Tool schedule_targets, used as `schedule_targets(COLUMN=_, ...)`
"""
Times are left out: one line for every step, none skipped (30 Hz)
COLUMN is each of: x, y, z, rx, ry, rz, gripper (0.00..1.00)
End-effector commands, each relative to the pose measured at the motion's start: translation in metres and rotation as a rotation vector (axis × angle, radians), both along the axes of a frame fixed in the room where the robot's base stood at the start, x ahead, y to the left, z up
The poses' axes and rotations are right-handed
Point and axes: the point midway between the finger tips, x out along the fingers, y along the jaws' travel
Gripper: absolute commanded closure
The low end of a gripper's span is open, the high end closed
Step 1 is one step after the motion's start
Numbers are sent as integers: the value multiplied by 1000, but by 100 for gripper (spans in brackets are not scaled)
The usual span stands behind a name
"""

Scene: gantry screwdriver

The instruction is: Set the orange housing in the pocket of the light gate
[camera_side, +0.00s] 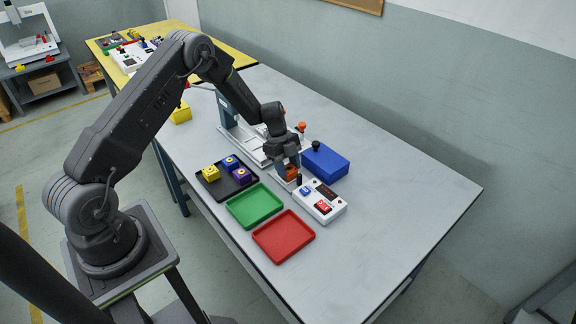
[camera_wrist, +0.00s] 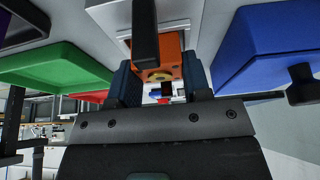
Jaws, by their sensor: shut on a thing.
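The orange housing (camera_side: 291,172) is between the fingers of my gripper (camera_side: 288,166), low over the work area in the side view. The light gate has a pale base (camera_wrist: 108,16) and a dark post (camera_wrist: 145,32) that stands in front of part of the housing. The pocket is hidden, and I cannot tell whether the housing touches it.
A blue box (camera_side: 326,161) with a black knob and a white control box (camera_side: 320,203) stand close to my gripper. A black tray (camera_side: 213,187) holds yellow, blue and purple housings. Green (camera_side: 254,206) and red (camera_side: 284,237) trays are empty. The table's right end is clear.

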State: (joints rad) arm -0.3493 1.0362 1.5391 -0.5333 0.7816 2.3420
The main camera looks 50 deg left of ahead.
Motion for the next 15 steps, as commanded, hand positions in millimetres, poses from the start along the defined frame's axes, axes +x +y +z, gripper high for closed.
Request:
schedule_targets(x=0, y=0, z=0, rx=0, ry=-1, rz=0, gripper=82)
schedule_targets(x=0, y=0, z=0, rx=0, ry=-1, rz=0, gripper=82)
schedule_targets(x=0, y=0, z=0, rx=0, ry=-1, rz=0, gripper=82)
schedule_targets(x=0, y=0, z=0, rx=0, ry=-1, rz=0, gripper=82)
schedule_targets(x=0, y=0, z=0, rx=0, ry=-1, rz=-1, gripper=82)
schedule_targets(x=0, y=0, z=0, rx=0, ry=-1, rz=-1, gripper=82)
schedule_targets(x=0, y=0, z=0, rx=0, ry=-1, rz=-1, gripper=82)
schedule_targets(x=0, y=0, z=0, rx=0, ry=-1, rz=-1, gripper=82)
schedule_targets(x=0, y=0, z=0, rx=0, ry=-1, rz=-1, gripper=52)
schedule_targets(x=0, y=0, z=0, rx=0, ry=-1, rz=-1, gripper=49)
schedule_targets(x=0, y=0, z=0, rx=0, ry=-1, rz=-1, gripper=46)
schedule_targets(x=0, y=0, z=1, rx=0, ry=-1, rz=-1, gripper=42)
schedule_targets(x=0, y=0, z=1, rx=0, ry=-1, rz=-1, gripper=39)
schedule_targets(x=0, y=0, z=1, rx=0, ry=-1, rz=-1, gripper=37)
schedule_targets(x=0, y=0, z=0, rx=0, ry=-1, rz=-1, gripper=33)
